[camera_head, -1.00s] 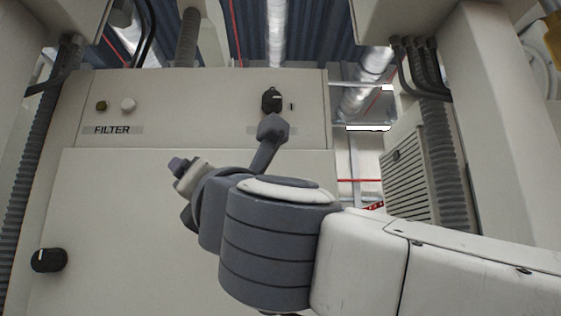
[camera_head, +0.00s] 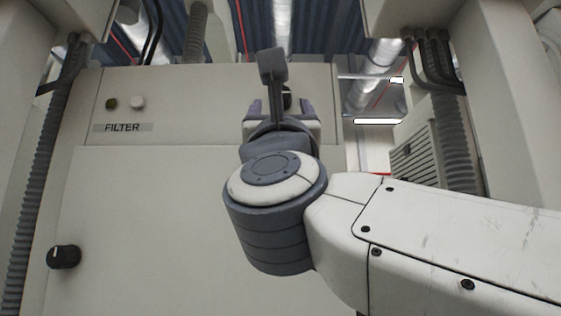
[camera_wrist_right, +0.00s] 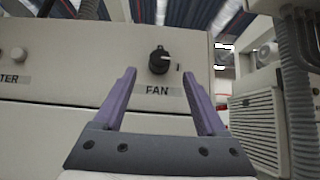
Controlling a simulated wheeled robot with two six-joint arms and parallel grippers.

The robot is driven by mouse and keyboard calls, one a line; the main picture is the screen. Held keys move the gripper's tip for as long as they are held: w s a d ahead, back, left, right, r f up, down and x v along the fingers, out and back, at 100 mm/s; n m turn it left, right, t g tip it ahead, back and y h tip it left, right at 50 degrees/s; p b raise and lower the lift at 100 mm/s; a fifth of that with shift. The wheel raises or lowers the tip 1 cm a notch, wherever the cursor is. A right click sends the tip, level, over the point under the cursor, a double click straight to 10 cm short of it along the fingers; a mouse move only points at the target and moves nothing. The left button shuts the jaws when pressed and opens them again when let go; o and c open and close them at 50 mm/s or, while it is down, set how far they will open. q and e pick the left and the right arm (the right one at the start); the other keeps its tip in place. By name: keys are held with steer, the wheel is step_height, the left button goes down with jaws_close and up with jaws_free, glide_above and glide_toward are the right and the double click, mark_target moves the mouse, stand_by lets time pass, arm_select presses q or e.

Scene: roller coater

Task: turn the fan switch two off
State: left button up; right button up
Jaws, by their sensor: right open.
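The black rotary fan switch (camera_wrist_right: 159,60) sits on the cabinet's upper panel above the label FAN. In the right wrist view its pale pointer line points right, toward a mark beside it. In the head view only a part of the switch (camera_head: 287,97) shows behind my right wrist. My right gripper (camera_wrist_right: 160,78) is open and empty, its two purple fingers apart. The switch lies ahead of the gap between the fingertips, slightly above it; I see no contact. In the head view the right gripper (camera_head: 282,105) is largely hidden by its own wrist. My left gripper is not in view.
The panel carries a FILTER label (camera_head: 122,127) with a dark green button (camera_head: 111,104) and a white button (camera_head: 137,103) above it. Another black knob (camera_head: 64,256) is at lower left. Ribbed hoses and a louvered box (camera_head: 421,163) stand right of the cabinet.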

steer(key=p+x, duration=0.5)
steer(key=x, duration=0.2)
steer(key=shift+w+r, duration=0.15)
steer(key=shift+r, duration=0.05)
jaws_close()
